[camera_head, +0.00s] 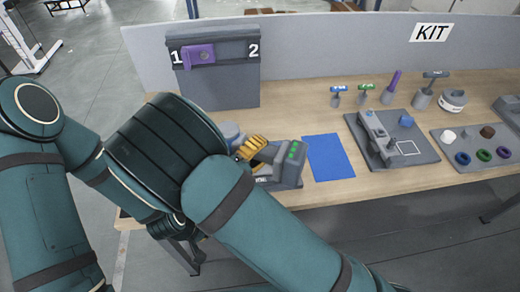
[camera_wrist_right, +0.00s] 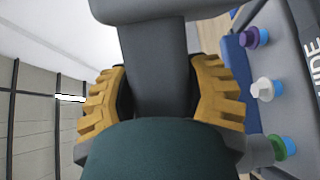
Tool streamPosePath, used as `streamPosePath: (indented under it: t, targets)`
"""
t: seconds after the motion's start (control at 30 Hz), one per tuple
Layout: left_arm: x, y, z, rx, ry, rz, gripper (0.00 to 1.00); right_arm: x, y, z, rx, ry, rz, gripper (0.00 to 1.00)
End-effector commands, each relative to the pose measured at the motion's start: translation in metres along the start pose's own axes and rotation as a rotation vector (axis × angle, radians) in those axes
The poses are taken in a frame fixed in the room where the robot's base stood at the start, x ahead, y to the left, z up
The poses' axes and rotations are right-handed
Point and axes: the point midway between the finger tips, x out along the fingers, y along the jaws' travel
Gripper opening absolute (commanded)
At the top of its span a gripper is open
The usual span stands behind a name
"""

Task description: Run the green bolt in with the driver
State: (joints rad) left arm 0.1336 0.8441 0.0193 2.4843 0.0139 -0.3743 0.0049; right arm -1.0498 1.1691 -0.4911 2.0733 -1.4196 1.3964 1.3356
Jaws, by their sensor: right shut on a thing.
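My right gripper (camera_head: 252,148) has yellow fingers and stands at the left side of a grey block with green marks (camera_head: 292,152). In the right wrist view, the fingers (camera_wrist_right: 163,95) are shut on a dark grey body (camera_wrist_right: 155,65), which looks like the driver. The green bolt (camera_wrist_right: 277,147) is at the lower right, on a blue base. A grey cylinder (camera_wrist_right: 257,151) reaches up to its left side; I cannot tell whether it is seated on the bolt. A white bolt (camera_wrist_right: 262,89) and a purple bolt (camera_wrist_right: 250,38) stand in line above. My left gripper is out of sight.
A blue mat (camera_head: 329,157) lies right of the block. A grey fixture (camera_head: 392,140) and a tray with coloured rings (camera_head: 478,165) stand farther right. Several tools stand at the back, including a purple one (camera_head: 391,86). A panel numbered 1 and 2 (camera_head: 222,85) rises behind my arms.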

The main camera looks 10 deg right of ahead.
Motion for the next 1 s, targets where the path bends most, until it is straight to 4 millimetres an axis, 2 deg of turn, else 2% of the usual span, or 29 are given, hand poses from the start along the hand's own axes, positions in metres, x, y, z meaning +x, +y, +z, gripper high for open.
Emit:
streamPosePath:
  t: [1.0]
  targets:
    - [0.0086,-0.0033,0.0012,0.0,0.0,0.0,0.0,0.0002,-0.0087,-0.0002,0.001,0.0,0.003,0.1]
